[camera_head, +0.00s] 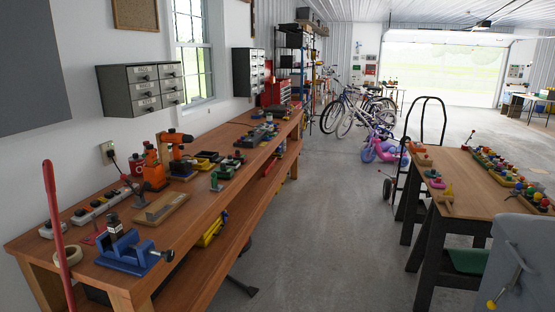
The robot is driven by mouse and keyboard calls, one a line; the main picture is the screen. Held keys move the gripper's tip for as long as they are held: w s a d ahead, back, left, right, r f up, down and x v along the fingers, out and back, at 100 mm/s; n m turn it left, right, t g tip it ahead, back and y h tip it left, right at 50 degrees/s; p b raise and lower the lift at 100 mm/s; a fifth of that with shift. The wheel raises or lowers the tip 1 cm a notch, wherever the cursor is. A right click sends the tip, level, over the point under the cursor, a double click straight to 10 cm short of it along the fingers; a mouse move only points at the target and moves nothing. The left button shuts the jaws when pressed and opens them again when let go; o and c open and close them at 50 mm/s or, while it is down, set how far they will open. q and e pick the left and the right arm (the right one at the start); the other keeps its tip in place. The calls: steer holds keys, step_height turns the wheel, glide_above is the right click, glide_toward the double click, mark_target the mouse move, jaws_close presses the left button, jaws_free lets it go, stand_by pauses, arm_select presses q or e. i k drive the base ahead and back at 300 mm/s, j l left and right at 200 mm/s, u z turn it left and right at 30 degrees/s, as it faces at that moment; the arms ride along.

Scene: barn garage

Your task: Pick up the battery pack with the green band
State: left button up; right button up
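No battery pack with a green band can be made out for certain in the head view. A small green and dark item (227,170) lies on the long wooden workbench (207,208) at left, but it is too small to tell what it is. An orange drill (177,150) and another orange tool (153,168) stand on the bench just left of it. A yellow and black item (203,163) lies behind it. Neither of my grippers shows in this view.
A blue vise (126,252) stands at the bench's near end, by a red pole (56,220). A wooden table (475,190) with small coloured items and a grey bin (525,262) stand at right. A hand truck (408,150) stands beyond.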

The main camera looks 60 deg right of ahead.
mark_target(223, 172)
steer(key=z, duration=1.65)
steer(key=i+z, duration=0.1)
steer(key=i+l+u, duration=0.35)
steer(key=i+l, duration=0.6)
steer(key=i, duration=0.35)
steer(key=i+l+u, duration=0.3)
steer(key=i+l, duration=0.85)
steer(key=l, duration=0.15)
